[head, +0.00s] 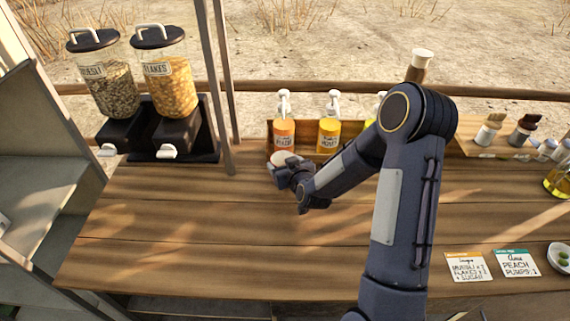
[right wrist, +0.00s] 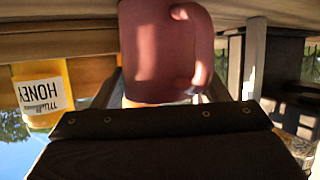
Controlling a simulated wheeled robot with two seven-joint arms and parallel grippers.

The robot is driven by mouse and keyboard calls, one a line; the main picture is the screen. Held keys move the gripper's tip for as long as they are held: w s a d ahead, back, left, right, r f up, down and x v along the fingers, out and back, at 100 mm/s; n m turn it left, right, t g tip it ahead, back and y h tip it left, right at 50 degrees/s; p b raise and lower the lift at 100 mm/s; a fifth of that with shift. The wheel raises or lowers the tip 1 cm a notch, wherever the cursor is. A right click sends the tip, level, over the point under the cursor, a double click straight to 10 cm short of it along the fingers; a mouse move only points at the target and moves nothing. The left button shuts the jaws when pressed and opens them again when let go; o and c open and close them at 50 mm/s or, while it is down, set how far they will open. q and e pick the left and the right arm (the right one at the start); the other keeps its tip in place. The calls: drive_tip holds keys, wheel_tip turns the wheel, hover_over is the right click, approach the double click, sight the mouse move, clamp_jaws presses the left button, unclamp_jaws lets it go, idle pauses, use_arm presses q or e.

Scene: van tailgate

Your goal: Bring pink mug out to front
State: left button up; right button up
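The pink mug (right wrist: 150,45) is large and close in the right wrist view, which is turned upside down. Its handle is on the right there. In the head view only a pale round bit of the mug (head: 284,158) shows, in front of the orange peach bottle; my gripper hides the rest. My right gripper (head: 283,170) is at the mug, low over the counter. In the right wrist view its fingers stand wide apart, one at each side of the mug. I cannot make out firm contact. My left gripper is out of view.
A peach bottle (head: 284,135) and a honey bottle (head: 329,135) with pumps stand in a wooden rack behind the mug. Cereal dispensers (head: 170,90) stand at the back left. Cards (head: 468,266) and a small bowl (head: 561,257) lie front right. The counter's left front (head: 170,235) is clear.

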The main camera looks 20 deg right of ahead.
drive_tip(key=c, duration=0.4)
drive_tip(key=shift+o, duration=0.2)
drive_tip(key=shift+s+a+f+b, duration=0.1)
drive_tip(key=shift+s+a+b, duration=0.25)
drive_tip(key=shift+s, duration=0.35)
drive_tip(key=shift+s+a+b, duration=0.8)
drive_tip(key=shift+s+a, duration=0.35)
drive_tip(key=shift+s, duration=1.2)
drive_tip(key=shift+s+a+b, duration=0.75)
drive_tip(key=shift+s+a, duration=0.4)
drive_tip(key=shift+s, duration=1.25)
drive_tip(key=shift+s+a+b, duration=0.8)
drive_tip(key=shift+s+a, duration=0.35)
drive_tip(key=shift+s, duration=1.2)
drive_tip(key=shift+b, duration=0.6)
drive_tip(key=shift+s+b, duration=0.35)
drive_tip(key=shift+b, duration=0.35)
drive_tip(key=shift+s+a+b, duration=0.35)
drive_tip(key=shift+s+b, duration=0.15)
drive_tip(key=shift+b, duration=0.65)
drive_tip(key=shift+s+a+b, duration=0.2)
drive_tip(key=shift+s+b, duration=0.25)
drive_tip(key=shift+b, duration=0.05)
